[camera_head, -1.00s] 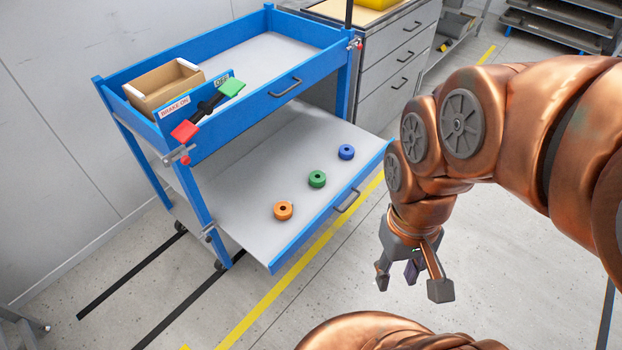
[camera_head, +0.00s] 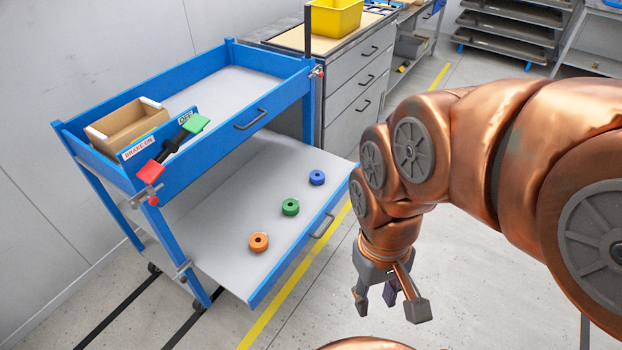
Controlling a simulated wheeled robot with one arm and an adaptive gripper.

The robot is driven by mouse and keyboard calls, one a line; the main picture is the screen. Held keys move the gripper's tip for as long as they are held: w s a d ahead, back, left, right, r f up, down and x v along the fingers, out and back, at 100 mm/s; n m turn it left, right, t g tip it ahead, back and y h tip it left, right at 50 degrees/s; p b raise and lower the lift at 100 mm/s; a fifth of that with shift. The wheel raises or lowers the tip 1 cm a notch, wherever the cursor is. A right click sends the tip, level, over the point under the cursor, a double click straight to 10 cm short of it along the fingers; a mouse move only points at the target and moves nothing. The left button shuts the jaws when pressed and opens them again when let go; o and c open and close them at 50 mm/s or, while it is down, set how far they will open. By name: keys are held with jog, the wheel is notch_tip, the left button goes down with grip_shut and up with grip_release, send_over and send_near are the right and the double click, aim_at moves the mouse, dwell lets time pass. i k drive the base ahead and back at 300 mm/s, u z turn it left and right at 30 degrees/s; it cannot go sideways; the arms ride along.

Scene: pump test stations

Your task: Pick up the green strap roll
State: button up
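The green strap roll (camera_head: 290,207) is a small ring with a dark centre hole. It lies on the cart's pulled-out lower shelf (camera_head: 225,228), between an orange roll (camera_head: 258,242) and a blue roll (camera_head: 317,177). My gripper (camera_head: 391,300) hangs in the air to the right of the shelf, over the floor, pointing down. Its fingers are spread apart and nothing is between them. It is well apart from the green roll.
The blue cart's upper tray (camera_head: 262,85) overhangs the back of the shelf and holds a cardboard box (camera_head: 128,128). A brake lever with red and green ends (camera_head: 172,148) sits at its side. A grey drawer cabinet (camera_head: 358,95) with a yellow bin (camera_head: 336,17) stands behind.

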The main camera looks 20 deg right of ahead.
aim_at(290, 207)
jog(key=z, duration=1.65)
jog(key=i, duration=1.75)
jog(key=u, duration=3.75)
